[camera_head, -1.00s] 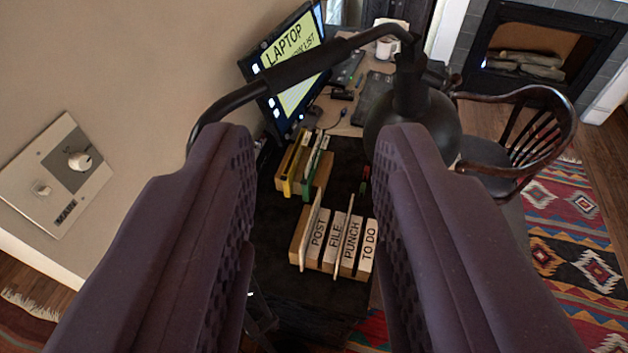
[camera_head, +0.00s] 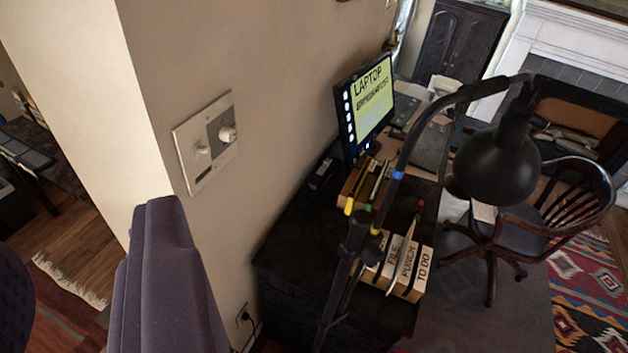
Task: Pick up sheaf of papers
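My gripper (camera_head: 84,235) is at the lower left, its two dark purple padded fingers wide apart with nothing between them. The left finger is mostly cut off by the picture edge.
A black desk (camera_head: 300,235) holds a monitor (camera_head: 365,105), a labelled wooden sorter (camera_head: 408,270) and another sorter behind it. A black lamp (camera_head: 497,165) arches across the front. A wall switch plate (camera_head: 206,140) is near my gripper. The wooden chair (camera_head: 590,205) stands at right.

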